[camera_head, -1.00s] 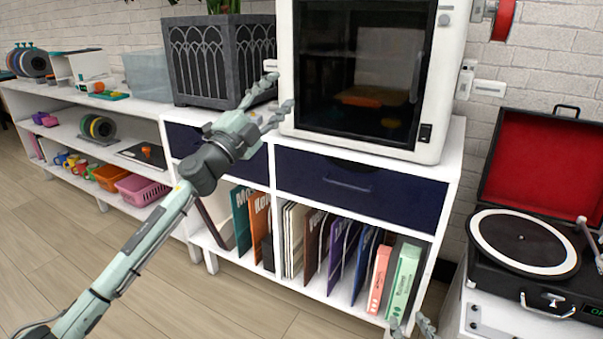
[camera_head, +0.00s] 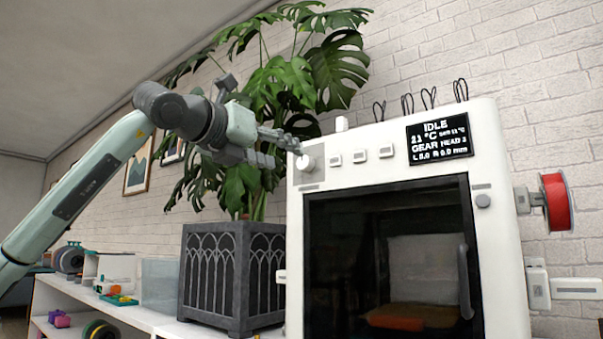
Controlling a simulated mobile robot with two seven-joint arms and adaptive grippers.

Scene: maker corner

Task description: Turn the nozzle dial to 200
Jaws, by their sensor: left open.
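The white 3D printer (camera_head: 294,230) stands at the right with its dark door shut. A round white dial (camera_head: 306,162) sits on a grey panel at the printer's upper left front corner. A black display (camera_head: 440,137) at the upper right reads IDLE and about 21 °C; its smaller text is hard to read. My left gripper (camera_head: 284,150) is open and empty, with its fingers pointing right at the dial's left side. One fingertip is just above and left of the dial; I cannot tell whether it touches. My right gripper is out of view.
Several small white buttons (camera_head: 359,155) run right of the dial. A large plant (camera_head: 285,85) in a dark grey planter (camera_head: 215,280) stands behind and below my left gripper. A red filament spool (camera_head: 557,202) sticks out at the printer's right side.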

